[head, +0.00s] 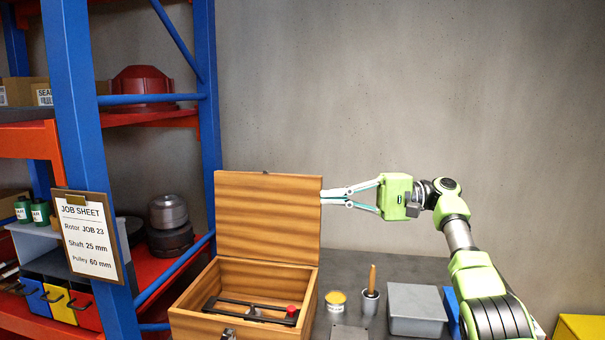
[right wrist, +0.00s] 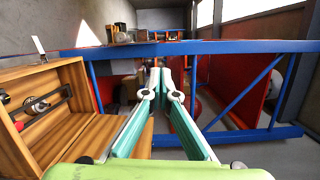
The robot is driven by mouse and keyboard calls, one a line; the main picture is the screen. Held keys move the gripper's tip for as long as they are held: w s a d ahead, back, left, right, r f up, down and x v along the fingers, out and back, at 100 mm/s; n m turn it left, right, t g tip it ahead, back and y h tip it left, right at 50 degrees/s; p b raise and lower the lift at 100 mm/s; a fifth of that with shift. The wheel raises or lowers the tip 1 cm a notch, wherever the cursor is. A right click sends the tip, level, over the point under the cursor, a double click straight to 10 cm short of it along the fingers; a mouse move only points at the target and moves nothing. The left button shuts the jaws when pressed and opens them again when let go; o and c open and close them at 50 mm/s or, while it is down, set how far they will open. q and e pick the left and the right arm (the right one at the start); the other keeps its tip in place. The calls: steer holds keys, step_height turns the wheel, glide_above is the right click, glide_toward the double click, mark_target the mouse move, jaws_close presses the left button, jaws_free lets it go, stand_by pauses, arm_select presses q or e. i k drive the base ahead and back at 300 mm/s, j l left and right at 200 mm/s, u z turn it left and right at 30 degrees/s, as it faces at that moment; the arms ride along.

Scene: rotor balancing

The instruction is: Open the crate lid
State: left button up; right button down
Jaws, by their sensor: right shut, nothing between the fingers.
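The wooden crate (head: 243,272) stands on the dark bench, and its lid (head: 266,218) is raised upright at the back. Inside the crate lies a dark tool (head: 252,308) with a red knob. My right gripper (head: 324,199) is shut and empty, with its fingertips at the right edge of the raised lid; I cannot tell whether they touch it. In the right wrist view the shut fingers (right wrist: 162,75) point ahead, and the open crate (right wrist: 50,110) is at the left. My left gripper is in neither view.
Right of the crate are a yellow tin (head: 336,301), a cup with a brush (head: 370,297) and a grey box (head: 416,307). A blue-framed shelf (head: 85,150) with a job sheet (head: 89,238) stands at the left. The wall behind is bare.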

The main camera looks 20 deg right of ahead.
mark_target(266, 217)
steer(key=i+l, duration=0.55)
steer(key=i, duration=0.15)
steer(key=i+l, duration=0.55)
steer(key=i, duration=0.2)
